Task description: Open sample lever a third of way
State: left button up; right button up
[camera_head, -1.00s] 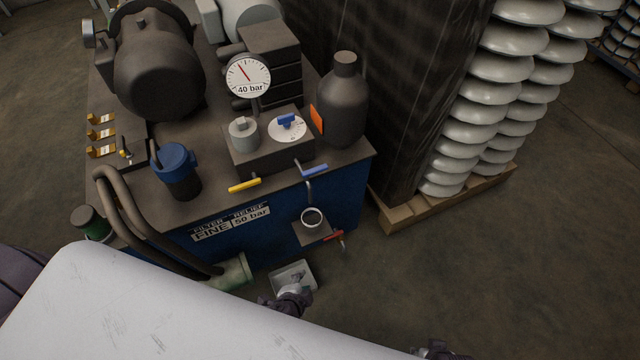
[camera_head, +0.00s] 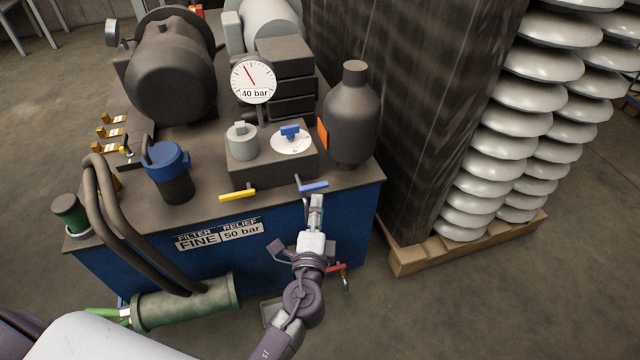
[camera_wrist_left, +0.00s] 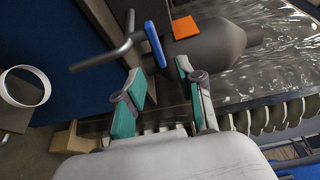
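A blue-handled lever (camera_head: 313,187) sticks out from the front of the dark valve block (camera_head: 265,165), on a bent metal pipe; no label marks it as the sample lever. In the left wrist view the blue handle (camera_wrist_left: 155,44) is just beyond the fingertips, apparently not between them. My left gripper (camera_head: 316,202) is just below and in front of the handle. Its teal-padded fingers are apart and empty in the left wrist view (camera_wrist_left: 160,72). A white-rimmed cup (camera_wrist_left: 25,88) shows at left there; my gripper hides it in the head view. My right gripper is out of view.
A yellow lever (camera_head: 238,196) is left of the blue one. A red lever (camera_head: 337,268) is low on the cabinet front. A dark bottle (camera_head: 350,115) and an orange plate (camera_head: 322,134) stand close right. The gauge (camera_head: 253,81) reads above. Wrapped insulator stacks stand at right.

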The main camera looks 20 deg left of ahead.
aim_at(319, 188)
pick_arm(q)
jog(key=x, duration=0.7)
jog(key=shift+w, duration=0.35)
grip_shut()
